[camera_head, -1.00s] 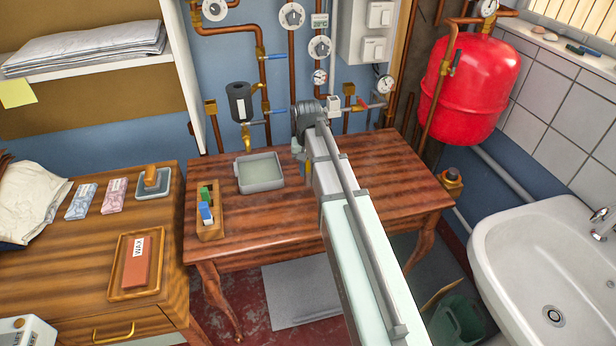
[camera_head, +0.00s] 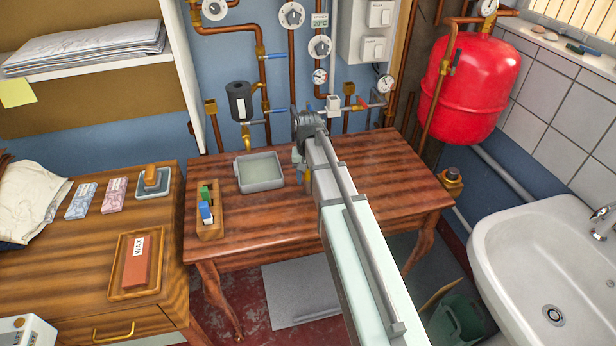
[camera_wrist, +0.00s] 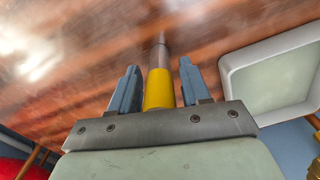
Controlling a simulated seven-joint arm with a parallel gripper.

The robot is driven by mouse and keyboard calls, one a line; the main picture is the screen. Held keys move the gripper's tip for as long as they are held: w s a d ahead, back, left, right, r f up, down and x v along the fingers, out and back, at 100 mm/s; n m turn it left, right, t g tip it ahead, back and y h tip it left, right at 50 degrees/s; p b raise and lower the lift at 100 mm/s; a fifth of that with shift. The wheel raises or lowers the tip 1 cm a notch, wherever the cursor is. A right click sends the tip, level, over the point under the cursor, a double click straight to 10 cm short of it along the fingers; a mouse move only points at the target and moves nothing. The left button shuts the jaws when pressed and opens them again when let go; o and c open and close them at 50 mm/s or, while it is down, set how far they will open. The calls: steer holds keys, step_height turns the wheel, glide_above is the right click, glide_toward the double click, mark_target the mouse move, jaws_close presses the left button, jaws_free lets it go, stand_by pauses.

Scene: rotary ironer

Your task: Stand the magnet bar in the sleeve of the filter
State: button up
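The magnet bar (camera_wrist: 160,88) has a yellow collar and a grey metal rod. In the wrist view it lies between the two blue fingers of my gripper (camera_wrist: 160,66), which close on the yellow part. The rod points away from the gripper, with the wooden table behind it. In the head view my gripper (camera_head: 300,160) is above the table, largely hidden by my arm; a bit of the yellow collar shows below it. A black canister with an open-looking top (camera_head: 239,100), apparently the filter, is on the wall pipes to the left. Its sleeve cannot be made out.
A grey tray (camera_head: 260,185) of pale liquid and a wooden holder (camera_head: 212,231) with coloured pieces stand on the table (camera_head: 285,225). Pipes, a blue-handled valve (camera_head: 276,111) and a red-handled valve (camera_head: 362,103) line the wall behind. The table's right part is clear.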

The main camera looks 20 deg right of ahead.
steer(key=shift+o, duration=0.3)
steer(key=shift+r, duration=0.1)
step_height(320, 180, up, 12)
steer(key=shift+f, duration=0.25)
steer(key=shift+o, duration=0.5)
steer(key=shift+r, duration=0.35)
steer(key=shift+d, duration=0.1)
